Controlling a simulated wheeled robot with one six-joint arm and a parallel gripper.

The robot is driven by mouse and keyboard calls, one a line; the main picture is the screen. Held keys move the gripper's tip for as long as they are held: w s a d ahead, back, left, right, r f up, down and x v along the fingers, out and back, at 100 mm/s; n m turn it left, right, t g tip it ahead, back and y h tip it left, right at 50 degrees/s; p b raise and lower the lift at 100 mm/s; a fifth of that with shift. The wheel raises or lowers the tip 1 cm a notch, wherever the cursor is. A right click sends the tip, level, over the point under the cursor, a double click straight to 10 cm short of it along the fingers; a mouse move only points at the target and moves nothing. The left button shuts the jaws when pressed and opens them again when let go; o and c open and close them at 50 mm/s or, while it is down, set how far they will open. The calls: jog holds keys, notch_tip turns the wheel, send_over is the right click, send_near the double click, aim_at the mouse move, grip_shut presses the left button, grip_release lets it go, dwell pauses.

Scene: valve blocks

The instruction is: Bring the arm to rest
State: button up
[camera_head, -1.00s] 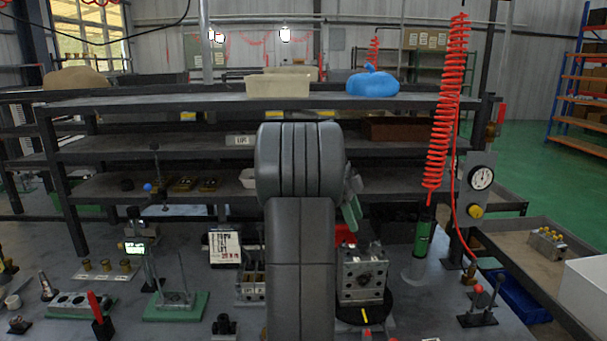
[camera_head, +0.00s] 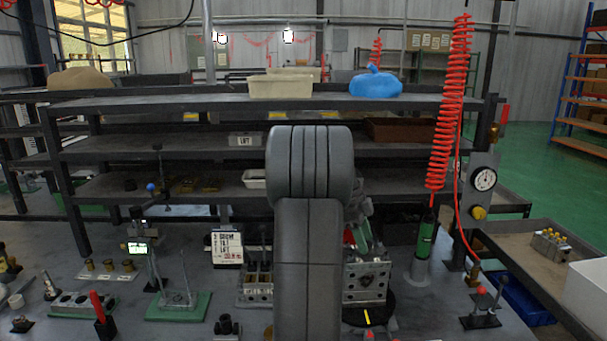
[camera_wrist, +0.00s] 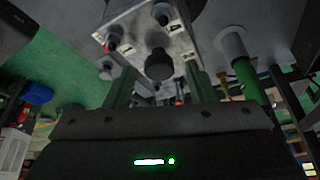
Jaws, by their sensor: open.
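My gripper (camera_head: 361,238) shows just right of my arm in the head view, partly hidden by it, with its green fingers above a metal valve block (camera_head: 366,280). The block sits on a black round plate (camera_head: 372,316) with a yellow mark. In the wrist view my gripper (camera_wrist: 161,88) has its two green fingers spread apart, with nothing clearly held between them. The valve block (camera_wrist: 135,22), with dark round fittings and small labels, shows beyond the fingertips. Whether a finger touches it I cannot tell.
Another metal block (camera_head: 256,291) stands left of my arm. A green cylinder (camera_head: 424,240) under a red coiled hose (camera_head: 447,100) and a pressure gauge (camera_head: 484,180) stand to the right. A dark shelf rack (camera_head: 180,148) spans behind. Green fixtures (camera_head: 180,306) occupy the left bench.

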jog(key=v, duration=1.4)
jog(key=x, duration=1.4)
jog(key=shift+s+d+f, duration=0.1)
jog(key=shift+f, duration=0.25)
jog(key=shift+n+t+b, duration=0.3)
jog(key=shift+n+b, duration=0.05)
jog(key=shift+n, duration=0.15)
jog(key=shift+s+r+n+t, duration=0.1)
jog(key=shift+n+t, duration=0.2)
jog(key=shift+n, duration=0.7)
jog(key=shift+n+t+b, duration=0.3)
jog(key=shift+n+b, duration=0.1)
jog(key=shift+n, duration=0.4)
jog(key=n, duration=0.2)
jog(key=n+t, duration=0.1)
jog(key=n, duration=0.1)
jog(key=shift+s+t, duration=0.1)
jog(key=shift+t, duration=0.2)
jog(key=n+t, duration=0.1)
jog(key=n, duration=0.2)
jog(key=shift+s+r+n+y+p, duration=0.1)
jog(key=shift+n+y+p, duration=0.3)
jog(key=shift+d+n+t+y+p, duration=0.1)
jog(key=shift+n+t+y+p, duration=0.25)
jog(key=shift+n, duration=0.8)
jog(key=shift+d+n+t+y+p, duration=0.1)
jog(key=shift+n+t+y+p, duration=0.25)
jog(key=shift+n, duration=0.8)
jog(key=shift+s+a, duration=0.1)
